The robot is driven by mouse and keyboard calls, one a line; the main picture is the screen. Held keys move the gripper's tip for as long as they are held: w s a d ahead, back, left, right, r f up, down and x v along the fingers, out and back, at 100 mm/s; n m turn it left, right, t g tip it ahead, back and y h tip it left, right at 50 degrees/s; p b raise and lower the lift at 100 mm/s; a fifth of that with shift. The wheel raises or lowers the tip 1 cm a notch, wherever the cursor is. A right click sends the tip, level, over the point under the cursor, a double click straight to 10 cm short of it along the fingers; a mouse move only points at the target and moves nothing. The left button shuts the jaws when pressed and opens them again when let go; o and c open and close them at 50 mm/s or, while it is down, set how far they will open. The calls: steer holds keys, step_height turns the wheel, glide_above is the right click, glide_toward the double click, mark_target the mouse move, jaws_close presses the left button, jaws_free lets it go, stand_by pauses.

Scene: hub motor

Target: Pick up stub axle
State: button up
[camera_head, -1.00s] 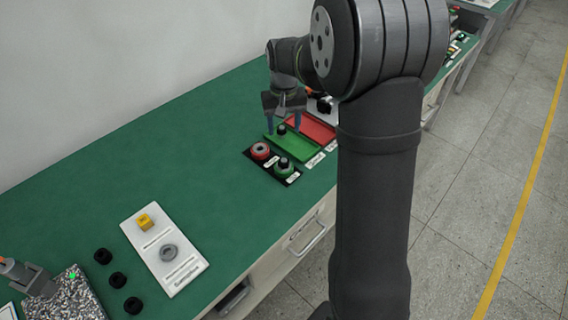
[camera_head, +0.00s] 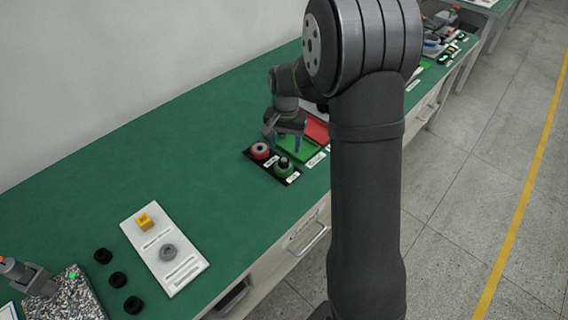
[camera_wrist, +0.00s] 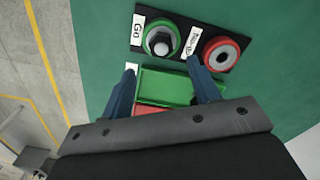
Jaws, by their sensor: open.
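A dark part with a bright silver rounded tip, which looks like the stub axle (camera_wrist: 162,43), stands upright in the green ring marked "Go" in the wrist view. It also shows in the green ring in the head view (camera_head: 284,162). My gripper (camera_head: 284,141) is open above the green tray, just behind the ring block. In the wrist view my gripper's fingers (camera_wrist: 161,68) are spread wide, with nothing between them. The ring with the part lies just beyond the fingertips.
A red ring (camera_wrist: 221,54) sits beside the green one on a black block. A green tray (camera_wrist: 165,88) and a red tray (camera_head: 317,130) lie behind. A white plate (camera_head: 150,240) and several black parts (camera_head: 118,280) are at the left. The bench between is clear.

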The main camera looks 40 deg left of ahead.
mark_target(284, 159)
steer(key=shift+s+f, duration=0.15)
steer(key=shift+f, duration=1.4)
steer(key=shift+s+f, duration=0.1)
steer(key=shift+f, duration=1.45)
steer(key=shift+c, duration=0.5)
jaws_close()
steer(key=shift+r, duration=0.2)
